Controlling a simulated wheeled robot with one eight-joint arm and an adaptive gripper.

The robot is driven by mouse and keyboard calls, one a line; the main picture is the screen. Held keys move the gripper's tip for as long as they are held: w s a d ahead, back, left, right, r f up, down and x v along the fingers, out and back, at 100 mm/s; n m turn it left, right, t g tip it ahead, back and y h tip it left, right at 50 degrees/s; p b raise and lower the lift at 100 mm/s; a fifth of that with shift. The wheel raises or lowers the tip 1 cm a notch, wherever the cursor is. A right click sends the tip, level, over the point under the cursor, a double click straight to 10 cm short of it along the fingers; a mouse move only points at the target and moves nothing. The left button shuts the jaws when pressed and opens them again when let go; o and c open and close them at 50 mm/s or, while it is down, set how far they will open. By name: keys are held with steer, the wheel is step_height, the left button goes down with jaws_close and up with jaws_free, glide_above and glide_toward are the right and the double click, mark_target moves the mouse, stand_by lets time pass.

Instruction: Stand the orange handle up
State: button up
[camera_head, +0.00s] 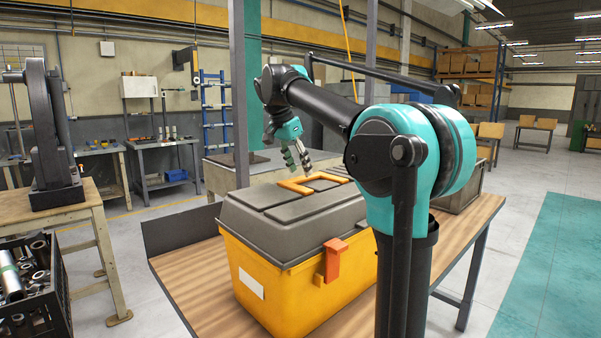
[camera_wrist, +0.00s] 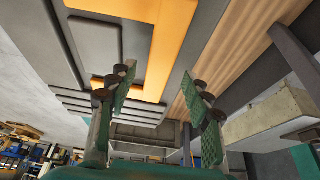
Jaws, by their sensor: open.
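The orange handle (camera_head: 298,187) lies flat on the grey lid (camera_head: 262,222) of a yellow toolbox (camera_head: 285,292). In the wrist view the handle (camera_wrist: 169,42) shows as a wide orange bar with a corner near the fingertips. My gripper (camera_head: 298,166) is open and empty, above the handle in the head view. In the wrist view its two padded fingers (camera_wrist: 157,90) are spread apart, with the handle's corner between and beyond them. I cannot tell how large the gap to the handle is. My arm hides the right end of the toolbox.
The toolbox stands on a wooden table (camera_head: 195,278) with an orange latch (camera_head: 334,258) on its front. A black arbor press (camera_head: 52,140) stands on a bench at left, near a crate of metal parts (camera_head: 32,300). Dark posts (camera_head: 240,100) rise behind the toolbox.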

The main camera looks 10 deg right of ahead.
steer(key=shift+x, duration=1)
jaws_close()
